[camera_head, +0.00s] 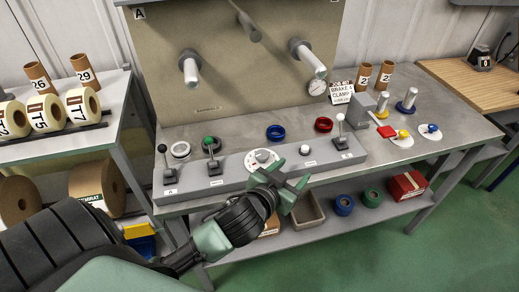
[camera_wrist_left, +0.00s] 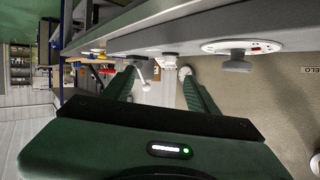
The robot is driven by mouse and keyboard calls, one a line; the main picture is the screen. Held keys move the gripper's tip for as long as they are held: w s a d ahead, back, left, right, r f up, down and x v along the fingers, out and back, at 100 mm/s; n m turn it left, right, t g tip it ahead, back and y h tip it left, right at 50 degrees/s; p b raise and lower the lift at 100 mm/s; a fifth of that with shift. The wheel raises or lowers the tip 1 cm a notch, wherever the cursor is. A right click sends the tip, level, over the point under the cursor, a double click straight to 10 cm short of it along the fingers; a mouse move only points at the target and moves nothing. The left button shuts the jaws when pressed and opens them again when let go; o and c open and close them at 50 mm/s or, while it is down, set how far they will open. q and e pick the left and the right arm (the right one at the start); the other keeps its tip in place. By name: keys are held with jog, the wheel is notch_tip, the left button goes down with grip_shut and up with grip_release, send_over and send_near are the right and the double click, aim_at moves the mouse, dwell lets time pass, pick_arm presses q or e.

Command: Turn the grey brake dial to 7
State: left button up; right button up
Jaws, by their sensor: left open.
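The brake dial (camera_head: 262,160) is a white disc with a grey knob on the sloped grey control panel. In the left wrist view the dial (camera_wrist_left: 240,48) is at the upper right, its grey knob sticking out and red and dark marks on its face. I cannot read its setting. My left gripper (camera_head: 289,181) is open and empty, in front of the panel, just right of and below the dial. In the left wrist view its green fingers (camera_wrist_left: 158,76) point along the panel, with the dial outside them, to the right. My right gripper is not in view.
The panel (camera_head: 227,176) also carries black-knobbed, green-knobbed and white-knobbed levers and a white button (camera_head: 305,149). Blue (camera_head: 275,132) and red (camera_head: 324,124) rings lie behind it. A lower shelf holds a bin (camera_head: 308,213) and tape rolls. Label rolls (camera_head: 45,113) stand at left.

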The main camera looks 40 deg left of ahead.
pick_arm(q)
jog(key=w+d+r+m+t+h, duration=0.2)
jog(key=w+d+r+m+h, duration=0.15)
jog(key=d+r+h, duration=0.35)
jog(key=w+d+r+m+t+h, duration=0.25)
jog(key=r+m+h, duration=0.25)
jog(key=r, duration=0.4)
jog(key=m+g+y, duration=0.5)
jog(key=g+y, duration=0.2)
jog(key=g, duration=1)
send_near(262, 153)
jog(key=f, duration=0.1)
jog(key=shift+n, duration=0.25)
jog(key=p+x, duration=0.1)
jog(key=x, duration=0.6)
jog(key=shift+d, duration=0.3)
grip_shut()
